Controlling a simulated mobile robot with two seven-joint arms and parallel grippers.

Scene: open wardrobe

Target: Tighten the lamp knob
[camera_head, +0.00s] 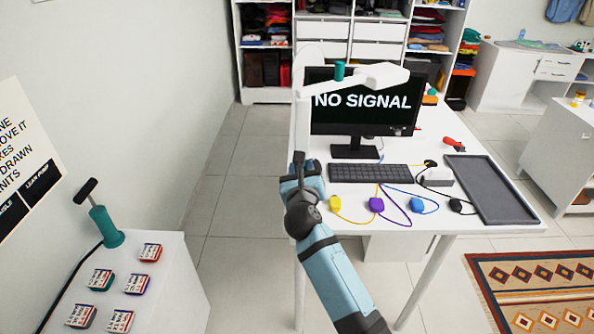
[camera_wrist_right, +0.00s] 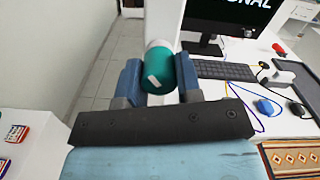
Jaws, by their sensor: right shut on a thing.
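A white desk lamp (camera_head: 377,76) stands at the left edge of the desk, with a post and a horizontal arm. A teal knob (camera_head: 339,71) sits at the arm's joint. My right gripper (camera_head: 299,165) is at the lower part of the lamp post in the head view. In the right wrist view, a teal lamp knob (camera_wrist_right: 158,71) with a white mark lies between the fingers of my right gripper (camera_wrist_right: 159,80), which is shut on it. In the head view my gripper hides this knob. My left gripper is not in view.
The white desk (camera_head: 480,218) holds a monitor (camera_head: 360,105), a keyboard (camera_head: 370,173), a grey tray (camera_head: 492,190) and several coloured cabled items. A white cabinet (camera_head: 165,285) at the left bears a teal handled device (camera_head: 105,225) and several small boxes. Floor between them is clear.

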